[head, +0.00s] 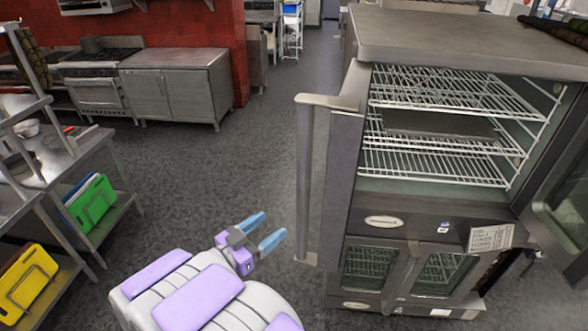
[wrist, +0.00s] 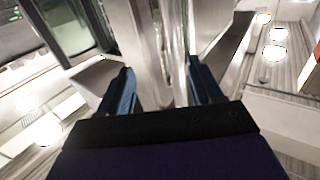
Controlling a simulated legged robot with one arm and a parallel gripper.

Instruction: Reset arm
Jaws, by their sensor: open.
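My gripper (head: 264,232) is open and empty in the head view, its two blue fingertips pointing up and to the right. It is at the end of my white and purple arm, low in the middle of the picture. It stands to the left of the oven's door handle (head: 305,180), with a gap between them in the picture. In the wrist view my gripper (wrist: 158,92) shows two dark blue fingers spread apart. A pale upright metal bar shows between and beyond them; I cannot tell how far off it is.
A steel oven (head: 400,226) with its doors open and wire racks (head: 440,160) inside stands at right. A steel shelf table (head: 120,210) with green (head: 94,205) and yellow (head: 24,285) boards is at left. A cabinet (head: 175,85) stands behind. The grey floor between is clear.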

